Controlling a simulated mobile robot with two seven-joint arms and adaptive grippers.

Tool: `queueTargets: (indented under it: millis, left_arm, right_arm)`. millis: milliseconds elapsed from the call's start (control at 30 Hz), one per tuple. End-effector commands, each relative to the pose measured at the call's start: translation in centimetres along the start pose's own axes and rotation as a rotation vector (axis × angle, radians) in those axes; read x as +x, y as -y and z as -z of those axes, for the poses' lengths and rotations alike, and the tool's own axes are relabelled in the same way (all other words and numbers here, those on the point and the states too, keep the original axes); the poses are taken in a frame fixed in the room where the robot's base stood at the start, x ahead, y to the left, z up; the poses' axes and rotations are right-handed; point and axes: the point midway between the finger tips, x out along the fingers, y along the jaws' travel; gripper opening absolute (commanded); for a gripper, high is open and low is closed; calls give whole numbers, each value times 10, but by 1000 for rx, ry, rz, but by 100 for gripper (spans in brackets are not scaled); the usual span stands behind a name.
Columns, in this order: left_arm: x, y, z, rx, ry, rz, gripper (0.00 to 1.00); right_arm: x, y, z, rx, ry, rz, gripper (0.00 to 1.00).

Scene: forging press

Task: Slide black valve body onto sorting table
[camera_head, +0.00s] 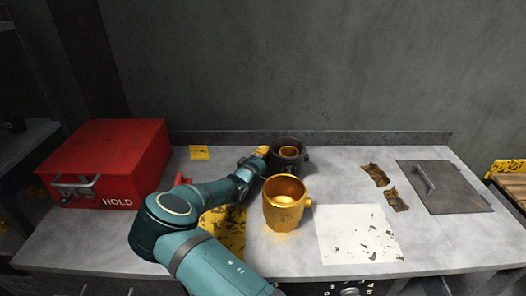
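The black valve body (290,158) stands upright on the grey table (345,170) near the back, with a yellowish inside showing at its open top. A gold valve body (284,208) with a side stub stands in front of the black one, to the right of my forearm.
A red HOLD box (108,160) stands at the left. A yellow-black patch (232,232) lies partly under my arm. A white sheet (358,235), brown scraps (375,174) and a grey plate with a handle (445,187) lie at the right. A yellow card (199,153) is at the back.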

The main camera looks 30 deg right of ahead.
Motion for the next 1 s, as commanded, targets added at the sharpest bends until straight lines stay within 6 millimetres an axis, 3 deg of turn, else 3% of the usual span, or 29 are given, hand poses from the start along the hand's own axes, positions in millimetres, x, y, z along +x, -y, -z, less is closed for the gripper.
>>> queueTargets:
  millis: [433,800,967,1000]
  left_arm:
    - [0,0,0,0,0,0,0]
    - [0,0,0,0,0,0,0]
    - [0,0,0,0,0,0,0]
    - [0,0,0,0,0,0,0]
  right_arm:
    - [0,-7,-1,2,2,0,0]
    - [0,-71,0,6,2,0,0]
    - [0,-91,0,3,1,0,0]
    - [0,-94,0,3,1,0,5]
